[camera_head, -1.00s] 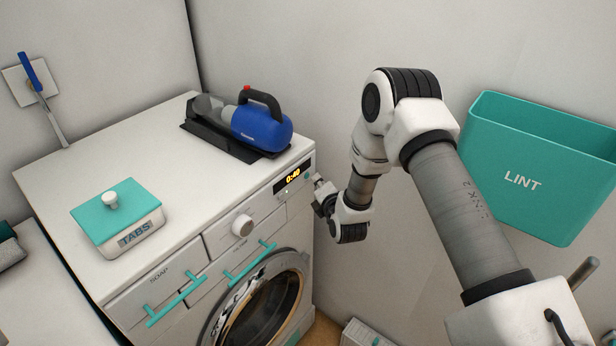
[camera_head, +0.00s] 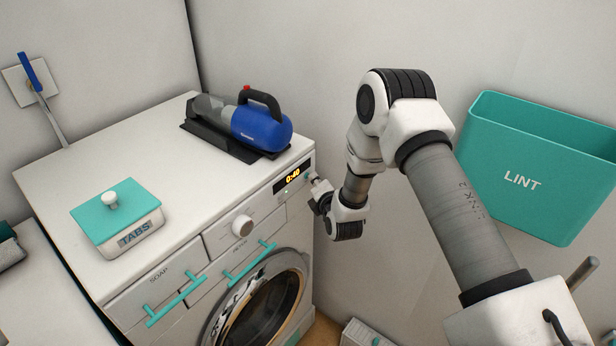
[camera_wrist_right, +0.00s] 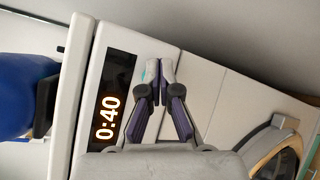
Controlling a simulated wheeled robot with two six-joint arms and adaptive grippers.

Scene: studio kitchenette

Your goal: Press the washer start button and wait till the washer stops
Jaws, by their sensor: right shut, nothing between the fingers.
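The white washer (camera_head: 187,220) stands with its front panel facing me. Its display (camera_head: 291,177) reads 0:40, and the display also shows in the right wrist view (camera_wrist_right: 108,118). My right gripper (camera_head: 315,181) is at the right end of the panel, just beside the display. In the right wrist view its fingers (camera_wrist_right: 160,67) are shut together and empty, with tips at the panel. A bit of teal, perhaps the start button (camera_wrist_right: 150,72), shows beside one fingertip, partly hidden. I cannot tell whether it is touched. My left gripper is out of view.
A blue handheld vacuum (camera_head: 262,127) and a teal-lidded TABS box (camera_head: 117,217) sit on the washer. A white knob (camera_head: 242,225) and teal handles are on its front. A teal LINT bin (camera_head: 530,170) hangs on the right wall.

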